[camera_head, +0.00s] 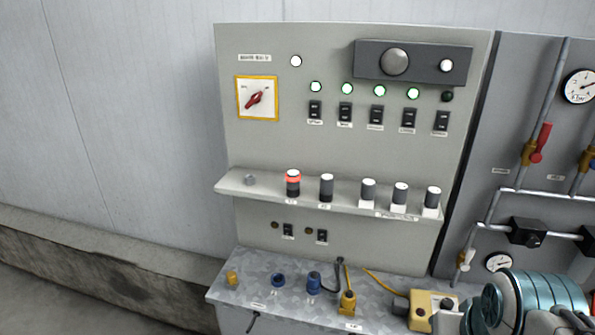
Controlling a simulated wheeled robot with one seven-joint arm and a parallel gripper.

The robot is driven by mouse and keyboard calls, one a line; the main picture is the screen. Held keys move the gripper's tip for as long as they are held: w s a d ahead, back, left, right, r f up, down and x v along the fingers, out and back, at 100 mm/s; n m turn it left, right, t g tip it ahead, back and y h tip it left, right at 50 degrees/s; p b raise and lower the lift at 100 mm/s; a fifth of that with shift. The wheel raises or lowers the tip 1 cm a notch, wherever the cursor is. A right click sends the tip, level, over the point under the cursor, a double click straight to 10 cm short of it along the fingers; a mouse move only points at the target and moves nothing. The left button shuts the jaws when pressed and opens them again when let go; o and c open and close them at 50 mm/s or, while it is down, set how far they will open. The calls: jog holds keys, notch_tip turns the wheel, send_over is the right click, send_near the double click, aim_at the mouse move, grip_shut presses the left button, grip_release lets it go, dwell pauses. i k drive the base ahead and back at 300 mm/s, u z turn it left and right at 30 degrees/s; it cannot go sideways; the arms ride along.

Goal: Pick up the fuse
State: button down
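Several upright cylinders that look like fuses stand in a row on the grey shelf (232,184) of the control panel. The leftmost fuse (293,185) is dark with a white top and a bright red-orange band. To its right is a dark fuse with a white top (327,188). Farther right are more dark, white-topped cylinders on white bases (368,191). The task does not say which fuse is meant. I see no gripper fingers in this view.
A grey metal ledge (240,265) below holds blue connectors (314,281) and a yellow plug (347,302) with cables. A red rotary switch (255,99) and black rocker switches are above the shelf. Pipes and gauges (579,86) are at right. Teal rounded bodies (540,293) fill the lower right.

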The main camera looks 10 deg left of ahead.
aim_at(293, 177)
jog(key=z, duration=0.05)
jog(key=k, duration=0.8)
jog(key=u, duration=1)
jog(key=i, duration=1.45)
jog(key=z, duration=0.45)
